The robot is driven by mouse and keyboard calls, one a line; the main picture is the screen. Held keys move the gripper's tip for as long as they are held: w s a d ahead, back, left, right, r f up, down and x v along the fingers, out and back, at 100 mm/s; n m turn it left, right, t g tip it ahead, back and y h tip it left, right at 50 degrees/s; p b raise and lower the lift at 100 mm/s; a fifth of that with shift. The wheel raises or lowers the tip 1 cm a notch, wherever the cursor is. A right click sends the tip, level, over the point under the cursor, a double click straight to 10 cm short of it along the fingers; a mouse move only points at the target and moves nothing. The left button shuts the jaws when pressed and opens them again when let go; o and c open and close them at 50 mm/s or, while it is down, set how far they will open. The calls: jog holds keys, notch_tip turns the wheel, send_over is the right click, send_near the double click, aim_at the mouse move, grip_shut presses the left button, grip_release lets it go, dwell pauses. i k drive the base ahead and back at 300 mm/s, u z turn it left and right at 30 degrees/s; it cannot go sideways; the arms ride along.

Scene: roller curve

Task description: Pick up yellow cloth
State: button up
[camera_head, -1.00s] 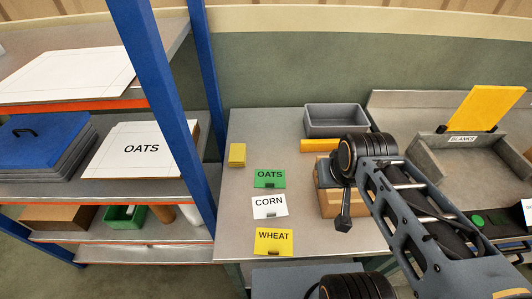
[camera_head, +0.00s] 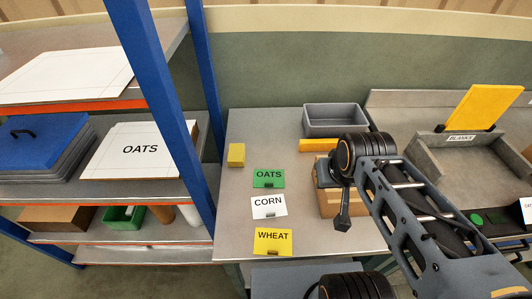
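A small yellow folded piece (camera_head: 237,154), which looks like the yellow cloth, lies on the grey metal table (camera_head: 262,128) near its left edge, behind and left of the green OATS card. My gripper (camera_head: 342,218) hangs beside the wooden box, right of the cards and well apart from the yellow folded piece. Its fingers show only as a dark narrow shape, so I cannot tell whether they are open.
Green OATS (camera_head: 268,178), white CORN (camera_head: 268,206) and yellow WHEAT (camera_head: 272,241) cards stand in a row. A grey bin (camera_head: 334,120) is at the back, a wooden box (camera_head: 330,204) below it. Blue shelf posts (camera_head: 160,90) border the table's left side.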

aim_at(236, 155)
jog(key=u, duration=0.05)
jog(key=k, duration=0.5)
jog(key=z, duration=1.6)
jog(key=k, duration=0.9)
jog(key=u, duration=1.95)
jog(key=i, duration=1)
jog(key=z, duration=0.05)
